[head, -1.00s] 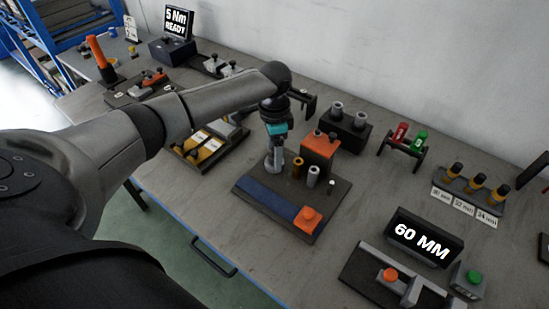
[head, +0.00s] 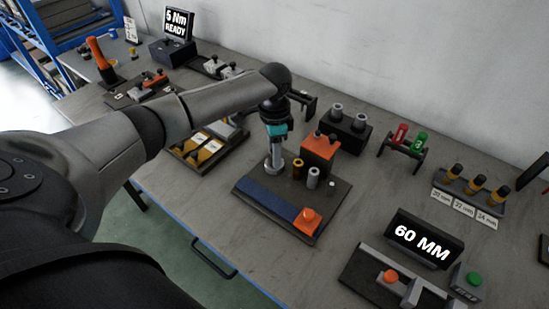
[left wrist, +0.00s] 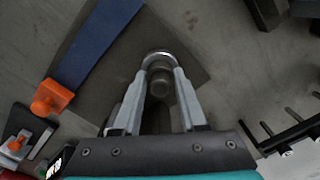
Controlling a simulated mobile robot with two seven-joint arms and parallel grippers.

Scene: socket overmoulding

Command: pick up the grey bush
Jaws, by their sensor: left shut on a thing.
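My left gripper (head: 274,165) points down over the far left part of a dark fixture plate (head: 328,212). In the left wrist view its fingers (left wrist: 160,70) are closed in on a grey ring-topped bush (left wrist: 158,54) at their tips. A dark round shape shows between the fingers below the ring. I cannot tell whether the bush touches the plate. A brass bush (head: 298,168) and another grey bush (head: 313,177) stand upright just right of the gripper, in front of an orange block (head: 320,150). My right gripper is not in view.
A black block (head: 345,131) with two grey cylinders stands behind the fixture. An orange button (head: 308,215) sits at the plate's near corner. A 60 MM display (head: 422,238) stands to the right. Grey table between them is clear.

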